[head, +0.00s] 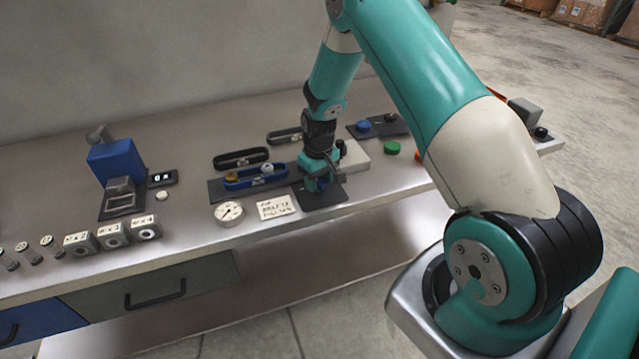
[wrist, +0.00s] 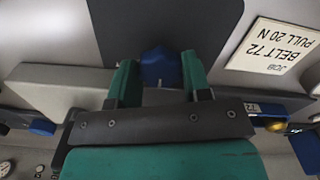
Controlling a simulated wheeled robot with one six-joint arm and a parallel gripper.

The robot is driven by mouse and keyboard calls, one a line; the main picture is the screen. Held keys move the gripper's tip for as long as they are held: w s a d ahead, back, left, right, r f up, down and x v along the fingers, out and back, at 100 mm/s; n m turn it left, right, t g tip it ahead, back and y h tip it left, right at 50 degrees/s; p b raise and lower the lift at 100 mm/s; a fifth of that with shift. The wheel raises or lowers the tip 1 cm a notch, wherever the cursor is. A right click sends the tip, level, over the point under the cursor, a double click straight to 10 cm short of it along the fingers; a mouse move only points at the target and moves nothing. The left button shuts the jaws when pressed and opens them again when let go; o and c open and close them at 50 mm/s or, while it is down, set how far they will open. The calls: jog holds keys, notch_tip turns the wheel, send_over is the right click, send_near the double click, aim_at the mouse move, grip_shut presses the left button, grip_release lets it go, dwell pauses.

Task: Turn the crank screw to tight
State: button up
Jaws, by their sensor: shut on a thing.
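My gripper (head: 317,182) reaches down over a dark plate (head: 325,197) near the bench's front edge. In the wrist view its two green fingers (wrist: 158,85) are shut on a blue knob (wrist: 160,66), which appears to be the handle of the crank screw. The screw itself is mostly hidden by the gripper. A job card (head: 276,207) lies left of the plate; in the wrist view the card (wrist: 275,48) reads belt 72, pull 20 N. A round dial gauge (head: 229,212) stands left of the card, its reading too small to tell.
A blue belt loop (head: 256,181) lies left of my gripper, with a black loop (head: 240,158) behind it. A pale block (head: 354,158) and a green knob (head: 392,148) are to the right. A blue press-like device (head: 115,160) stands at the left.

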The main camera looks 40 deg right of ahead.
aim_at(319, 182)
jog(key=m+b, duration=0.2)
jog(key=m, duration=0.4)
jog(key=m+b, duration=0.1)
jog(key=m, duration=0.5)
jog(key=shift+m, duration=0.4)
dwell(0.3)
jog(key=o, duration=0.9)
notch_tip(319, 182, up, 18)
jog(key=b, duration=0.2)
jog(key=shift+f+b, duration=0.25)
jog(key=shift+b, duration=0.1)
